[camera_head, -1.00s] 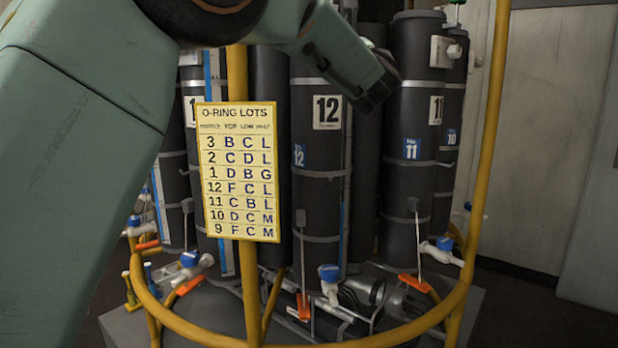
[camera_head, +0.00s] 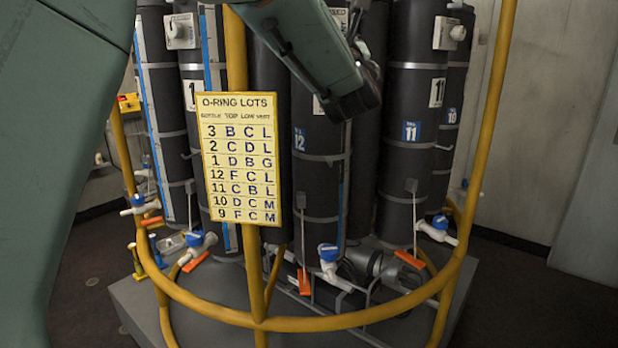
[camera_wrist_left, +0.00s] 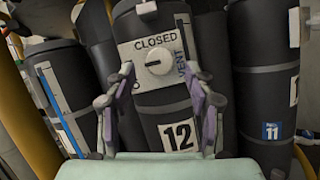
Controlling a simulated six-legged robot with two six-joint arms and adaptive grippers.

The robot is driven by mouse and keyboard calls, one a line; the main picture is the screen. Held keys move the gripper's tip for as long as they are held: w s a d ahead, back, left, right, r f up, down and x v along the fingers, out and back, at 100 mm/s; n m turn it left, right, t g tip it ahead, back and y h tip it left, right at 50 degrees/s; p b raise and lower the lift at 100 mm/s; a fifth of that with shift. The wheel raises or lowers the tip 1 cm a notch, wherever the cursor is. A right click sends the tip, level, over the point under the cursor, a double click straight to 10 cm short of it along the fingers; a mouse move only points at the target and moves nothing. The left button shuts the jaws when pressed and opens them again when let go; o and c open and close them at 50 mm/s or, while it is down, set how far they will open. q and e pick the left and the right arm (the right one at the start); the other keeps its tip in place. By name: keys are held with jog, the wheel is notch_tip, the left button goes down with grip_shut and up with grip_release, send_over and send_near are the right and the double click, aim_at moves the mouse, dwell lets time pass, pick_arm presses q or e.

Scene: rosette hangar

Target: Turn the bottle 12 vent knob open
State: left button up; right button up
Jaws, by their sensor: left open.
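Bottle 12 (camera_head: 318,180) is a dark upright cylinder just right of the yellow lot sign; my left arm hides much of its top in the head view. In the left wrist view bottle 12 (camera_wrist_left: 165,115) carries a pale plate with a round white vent knob (camera_wrist_left: 158,62). "CLOSED" is printed above the knob and "VENT" runs down the right side. My left gripper (camera_wrist_left: 159,74) is open, its fingers on either side of the knob in the picture. I cannot tell how far short of the plate they are. The right gripper is not in view.
A yellow rail (camera_head: 370,318) curves round the front of the rack, with posts rising from it. The lot sign (camera_head: 238,158) hangs on one post. Bottle 11 (camera_head: 410,165) stands at right. Blue-handled valves (camera_head: 328,256) stick out low down. Floor is clear at right.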

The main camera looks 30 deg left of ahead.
pick_arm(q)
jog(key=b+v, duration=0.2)
jog(key=v, duration=0.3)
jog(key=s+a+f+n+g+h+b, duration=0.1)
jog(key=f+n+g, duration=0.2)
jog(key=f, duration=1.1)
jog(key=s+a+f+n+g+h+b, duration=0.1)
jog(key=f+g, duration=0.5)
jog(key=f, duration=0.9)
jog(key=shift+s+a+n+h, duration=0.6)
jog(key=shift+a+n, duration=0.2)
jog(key=shift+n, duration=0.1)
jog(key=shift+w+a, duration=0.1)
jog(key=shift+w, duration=0.1)
